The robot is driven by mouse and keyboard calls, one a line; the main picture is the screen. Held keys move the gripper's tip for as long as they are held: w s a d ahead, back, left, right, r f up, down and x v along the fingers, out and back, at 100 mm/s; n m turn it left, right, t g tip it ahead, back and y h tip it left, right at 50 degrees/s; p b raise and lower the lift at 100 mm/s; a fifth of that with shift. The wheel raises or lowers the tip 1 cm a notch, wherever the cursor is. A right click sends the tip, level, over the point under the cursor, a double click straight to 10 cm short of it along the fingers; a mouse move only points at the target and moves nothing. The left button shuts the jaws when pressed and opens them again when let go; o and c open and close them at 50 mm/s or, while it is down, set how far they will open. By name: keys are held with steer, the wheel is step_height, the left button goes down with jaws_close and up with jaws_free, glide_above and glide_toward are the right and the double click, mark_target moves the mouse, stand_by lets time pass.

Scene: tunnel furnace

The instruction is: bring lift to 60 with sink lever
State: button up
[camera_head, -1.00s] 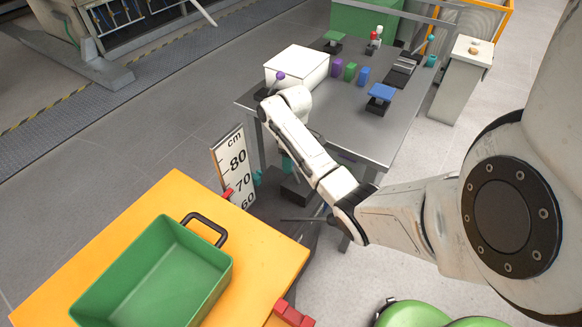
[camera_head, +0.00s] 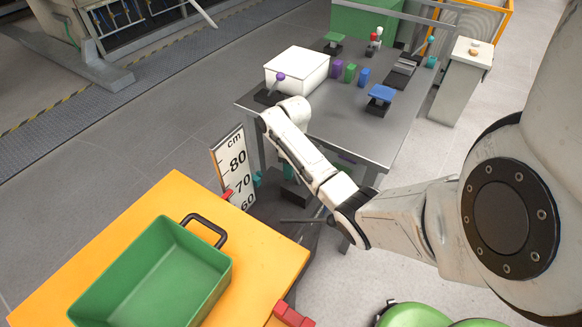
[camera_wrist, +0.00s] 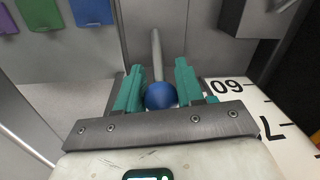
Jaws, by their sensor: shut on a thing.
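The lever is a grey rod with a blue ball knob (camera_wrist: 160,96); in the wrist view the knob sits between the teal fingers of my gripper (camera_wrist: 161,90), which is shut on it. In the head view my arm hides most of the gripper and the lever. The lift is an orange platform (camera_head: 265,262) carrying a green bin (camera_head: 150,275). A white cm scale (camera_head: 233,165) stands behind it with a red pointer (camera_head: 228,194) a little below the 70 label. The exact reading cannot be told.
A grey table (camera_head: 340,128) behind my arm carries a white box (camera_head: 298,70), a purple-knobbed lever (camera_head: 280,77) and several coloured blocks. A white pedestal (camera_head: 458,85) stands at the right. Open floor lies to the left.

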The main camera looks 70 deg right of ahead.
jaws_close()
